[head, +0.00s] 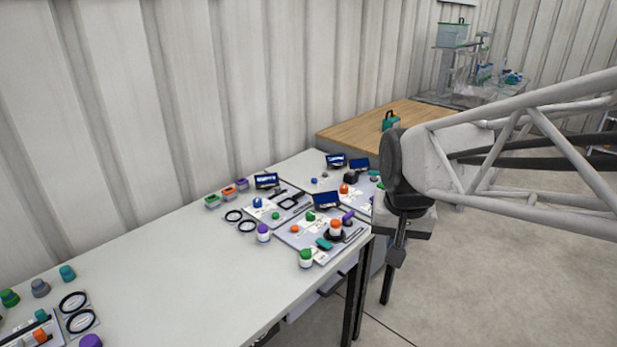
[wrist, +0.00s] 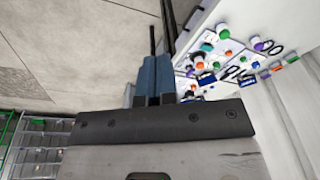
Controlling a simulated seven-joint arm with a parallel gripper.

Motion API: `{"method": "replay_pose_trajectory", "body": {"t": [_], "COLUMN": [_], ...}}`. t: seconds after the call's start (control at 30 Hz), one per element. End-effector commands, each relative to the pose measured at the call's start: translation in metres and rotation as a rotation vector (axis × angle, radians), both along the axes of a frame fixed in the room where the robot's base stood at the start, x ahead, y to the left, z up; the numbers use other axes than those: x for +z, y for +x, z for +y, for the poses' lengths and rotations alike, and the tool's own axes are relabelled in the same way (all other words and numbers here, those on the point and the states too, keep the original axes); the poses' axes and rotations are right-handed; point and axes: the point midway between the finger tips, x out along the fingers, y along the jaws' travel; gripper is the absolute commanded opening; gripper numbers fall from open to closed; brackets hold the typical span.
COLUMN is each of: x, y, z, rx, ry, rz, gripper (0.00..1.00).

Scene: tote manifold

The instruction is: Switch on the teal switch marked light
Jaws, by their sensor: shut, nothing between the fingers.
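My gripper (head: 396,258) hangs off the right end of the white table in the head view, apart from the boards. In the wrist view its two blue-grey fingers (wrist: 152,78) are together with nothing between them. A teal switch-like piece (head: 323,243) lies on the front board (head: 290,240) near the table's right end. Another teal piece (head: 67,273) stands at the far left of the table. A teal piece also shows in the wrist view (wrist: 224,33). The lettering is too small to read, so I cannot tell which is marked light.
The white table (head: 190,265) holds several boards with coloured knobs and dark-blue screens (head: 327,200); its middle is bare. A wooden-topped bench (head: 360,130) with a teal case (head: 390,121) stands behind. A corrugated wall (head: 120,120) runs along the back. Open floor (head: 480,270) lies to the right.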

Motion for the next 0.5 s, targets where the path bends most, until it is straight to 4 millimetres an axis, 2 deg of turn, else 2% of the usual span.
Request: {"method": "replay_pose_trajectory", "body": {"t": [0.5], "x": [-0.011], "y": [0.086], "z": [0.013], "rx": [-0.132], "ry": [0.023], "rz": [0.042], "gripper": [0.00]}}
